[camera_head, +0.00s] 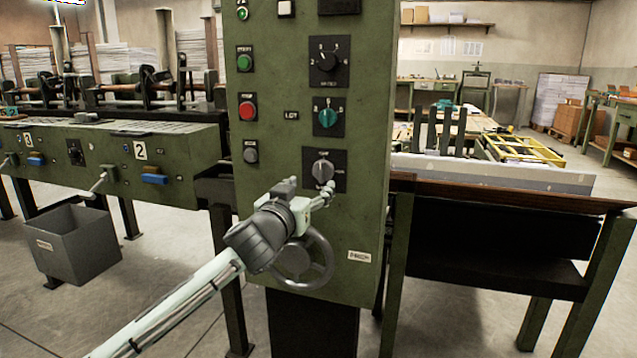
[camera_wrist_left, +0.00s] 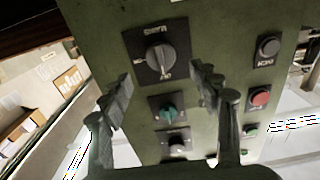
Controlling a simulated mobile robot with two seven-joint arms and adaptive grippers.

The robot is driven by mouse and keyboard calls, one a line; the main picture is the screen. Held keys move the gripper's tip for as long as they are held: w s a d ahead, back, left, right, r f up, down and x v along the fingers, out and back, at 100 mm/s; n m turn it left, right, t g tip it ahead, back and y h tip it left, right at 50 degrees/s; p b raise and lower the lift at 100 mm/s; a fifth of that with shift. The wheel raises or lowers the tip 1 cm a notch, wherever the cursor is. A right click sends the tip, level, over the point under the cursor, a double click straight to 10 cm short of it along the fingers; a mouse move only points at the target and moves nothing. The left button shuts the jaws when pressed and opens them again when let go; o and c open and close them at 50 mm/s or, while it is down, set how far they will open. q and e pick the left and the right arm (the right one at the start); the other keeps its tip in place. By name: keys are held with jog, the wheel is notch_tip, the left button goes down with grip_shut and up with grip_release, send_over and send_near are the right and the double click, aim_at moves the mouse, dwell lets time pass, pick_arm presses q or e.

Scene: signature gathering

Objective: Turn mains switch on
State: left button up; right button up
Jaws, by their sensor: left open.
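The mains switch appears to be the grey rotary knob (camera_head: 322,171) on a black square plate, low on the front of the green control panel (camera_head: 362,110). Its label is too small to read surely. In the left wrist view the same knob (camera_wrist_left: 160,57) shows upside down, between and just beyond the fingertips. My left gripper (camera_head: 312,188) is open and empty in front of the panel, its fingers around the knob's level and slightly below. In the wrist view its two fingers (camera_wrist_left: 163,82) stand wide apart. I cannot tell whether they touch the plate. My right gripper is not in view.
A teal knob (camera_head: 325,117) and a black knob (camera_head: 327,62) sit above on the panel. Green (camera_head: 244,62), red (camera_head: 247,108) and grey (camera_head: 250,152) buttons line its left side. A handwheel (camera_head: 329,262) sticks out below, close to my left wrist. A grey bin (camera_head: 75,250) stands left.

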aim_at(320, 176)
pick_arm(q)
jog(key=x, duration=0.6)
jog(key=shift+w+d, duration=0.1)
jog(key=shift+w, duration=0.3)
jog(key=c, duration=1.1)
